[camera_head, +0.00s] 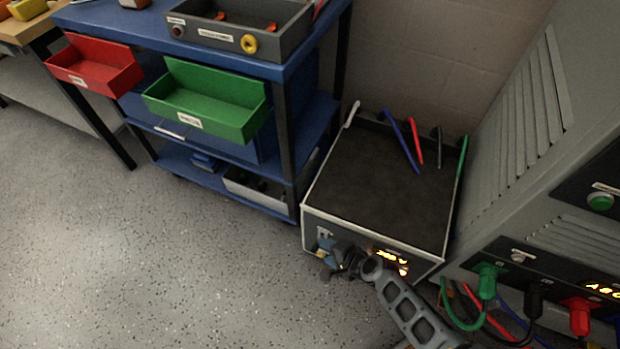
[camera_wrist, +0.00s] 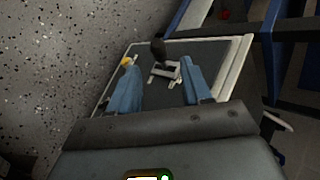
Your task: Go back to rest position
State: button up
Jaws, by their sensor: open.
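My gripper (camera_head: 326,252) is in front of the front panel of a low grey box (camera_head: 385,185) with a dark top. My arm reaches in from the lower right in the head view. In the wrist view, the two blue fingers of my gripper (camera_wrist: 158,64) stand apart with nothing held between them. Beyond them is the dark panel (camera_wrist: 212,60) with a light-coloured bracket-like fitting (camera_wrist: 164,73) and a black knob-like part (camera_wrist: 158,48). I cannot tell whether the fingers touch the panel. My gripper and wrist hide part of the panel in the head view.
The box has a lit display (camera_head: 391,255) and coloured cables (camera_head: 416,140) on top. A grey cabinet (camera_head: 510,130) with plugged green, black and red connectors stands right. A blue cart (camera_head: 300,60) with red (camera_head: 95,65) and green (camera_head: 207,105) bins stands left. Speckled floor (camera_head: 150,260) is clear.

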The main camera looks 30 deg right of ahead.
jog(key=s+r+n+t+h+p, duration=0.2)
jog(key=s+r+n, duration=0.7)
jog(key=s+r, duration=0.95)
jog(key=s+r+n+t, duration=0.1)
jog(key=s+r+n, duration=0.2)
jog(key=r, duration=0.7)
jog(key=s+r+n+t+p, duration=0.1)
jog(key=s+r+n, duration=0.2)
jog(key=r, duration=0.7)
jog(key=s+r+n+t+p, duration=0.1)
jog(key=s+r+n+t, duration=0.1)
jog(key=r, duration=0.8)
jog(key=shift+s+a+n, duration=0.3)
jog(key=shift+s+n, duration=0.1)
jog(key=shift+n, duration=0.1)
jog(key=shift+r, duration=0.1)
